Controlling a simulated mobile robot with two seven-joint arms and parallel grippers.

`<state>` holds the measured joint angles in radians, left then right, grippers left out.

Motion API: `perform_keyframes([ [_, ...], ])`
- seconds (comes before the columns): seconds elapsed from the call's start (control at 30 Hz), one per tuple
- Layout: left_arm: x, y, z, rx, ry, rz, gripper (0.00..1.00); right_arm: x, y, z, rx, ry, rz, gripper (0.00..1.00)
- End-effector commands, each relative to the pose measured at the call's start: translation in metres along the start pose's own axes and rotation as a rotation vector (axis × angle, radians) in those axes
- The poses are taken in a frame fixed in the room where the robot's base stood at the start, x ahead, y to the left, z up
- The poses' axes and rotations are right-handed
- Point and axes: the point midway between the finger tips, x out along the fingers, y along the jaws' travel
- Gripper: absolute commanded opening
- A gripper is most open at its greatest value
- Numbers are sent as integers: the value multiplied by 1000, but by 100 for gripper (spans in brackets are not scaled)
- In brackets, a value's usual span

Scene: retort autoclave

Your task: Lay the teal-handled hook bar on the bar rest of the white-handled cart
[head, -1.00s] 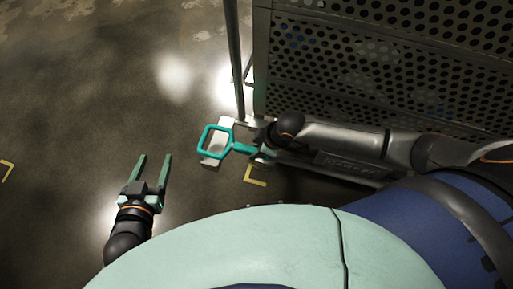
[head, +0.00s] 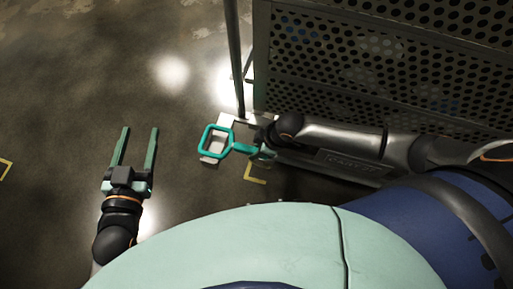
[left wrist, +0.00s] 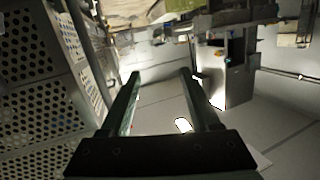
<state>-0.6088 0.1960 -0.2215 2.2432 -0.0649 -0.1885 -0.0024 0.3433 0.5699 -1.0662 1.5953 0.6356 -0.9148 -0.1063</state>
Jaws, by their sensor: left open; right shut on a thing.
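The teal-handled hook bar (head: 215,142) shows its teal loop handle and short neck at the centre of the head view. My right gripper (head: 262,143) is shut on the bar at the neck end, beside the cart; its fingers are mostly hidden by my wrist. The loop is over a pale plate (head: 212,158) at the cart's low corner; I cannot tell whether they touch. The perforated cart (head: 390,55) fills the upper right; I cannot make out a white handle or the bar rest. My left gripper (head: 140,135) is open and empty over the floor, left of the loop.
A grey upright post (head: 233,55) stands at the cart's left edge. Yellow floor marks (head: 256,172) lie near the cart and at the far left. The floor on the left is clear. The left wrist view shows perforated panels (left wrist: 35,105) on its left.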

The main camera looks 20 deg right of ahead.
Motion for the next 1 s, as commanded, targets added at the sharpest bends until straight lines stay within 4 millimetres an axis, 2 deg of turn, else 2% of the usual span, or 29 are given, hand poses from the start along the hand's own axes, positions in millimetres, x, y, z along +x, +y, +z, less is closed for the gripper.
perform_keyframes([
  [0.5,0,-4,-34,39,132,-5,62,9,1,1,0,7,1,0],
  [1.0,0,-4,-41,46,159,-6,62,10,1,2,0,7,1,0],
])
